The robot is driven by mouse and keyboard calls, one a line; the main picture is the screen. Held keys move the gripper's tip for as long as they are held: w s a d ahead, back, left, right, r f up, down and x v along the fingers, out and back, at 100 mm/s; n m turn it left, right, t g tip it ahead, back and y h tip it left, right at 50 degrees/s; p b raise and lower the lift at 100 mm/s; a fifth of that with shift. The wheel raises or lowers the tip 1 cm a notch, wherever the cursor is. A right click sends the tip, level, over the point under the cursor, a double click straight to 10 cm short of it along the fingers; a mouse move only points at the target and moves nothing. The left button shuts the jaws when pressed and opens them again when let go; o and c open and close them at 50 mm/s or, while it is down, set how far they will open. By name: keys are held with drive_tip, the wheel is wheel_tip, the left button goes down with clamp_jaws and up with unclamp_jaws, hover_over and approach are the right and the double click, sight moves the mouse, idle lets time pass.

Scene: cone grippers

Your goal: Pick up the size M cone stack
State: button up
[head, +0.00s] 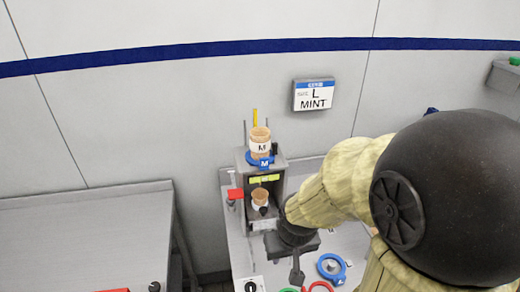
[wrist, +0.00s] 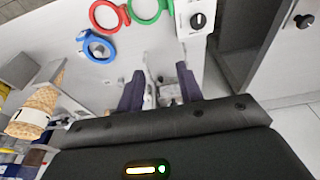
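A tan cone stack (head: 261,134) with a white band marked M stands upright in the top of a grey dispenser (head: 280,185), above a blue M tag (head: 262,163). Another tan cone piece (head: 260,195) with a white band sits lower, inside the dispenser's opening. One banded cone stack (wrist: 38,105) shows at the left of the wrist view; its letter is not clear there. My gripper (wrist: 160,72) has its two dark fingers apart with nothing held between them. In the head view my gripper (head: 296,276) is low, in front and right of the dispenser, apart from the cones.
Blue (head: 331,266), red (wrist: 108,15) and green (wrist: 146,9) rings lie on the white table. A white box with a black knob (wrist: 198,20) is at its edge. A grey counter (head: 85,235) stands left, across a gap.

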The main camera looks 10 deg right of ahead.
drive_tip(key=o, duration=0.3)
drive_tip(key=shift+s+r, duration=0.1)
drive_tip(key=shift+s, duration=0.1)
drive_tip(key=o, duration=0.4)
drive_tip(key=shift+w+d+r, duration=0.1)
drive_tip(key=shift+d+r, duration=0.05)
drive_tip(key=shift+d, duration=0.05)
drive_tip(key=shift+c, duration=0.2)
drive_tip(key=shift+o, duration=1.4)
drive_tip(key=w+d+r+t+p, duration=0.2)
drive_tip(key=w+d+r+p, duration=0.1)
drive_tip(key=w+d, duration=0.1)
drive_tip(key=shift+w+d+t+h, duration=0.15)
drive_tip(key=shift+w+t+h, duration=0.2)
drive_tip(key=shift+w, duration=0.45)
drive_tip(key=n+t+y+p, duration=0.5)
drive_tip(key=t+y+p, duration=0.2)
drive_tip(key=p, duration=0.1)
approach(267, 144)
drive_tip(key=v, duration=0.4)
drive_tip(key=shift+s+r, duration=0.1)
drive_tip(key=shift+r, duration=0.1)
drive_tip(key=shift+h, duration=0.25)
drive_tip(key=p+x, duration=0.1)
drive_tip(key=x, duration=1.1)
drive_tip(key=shift+a+f, duration=0.1)
drive_tip(key=shift+a, duration=0.15)
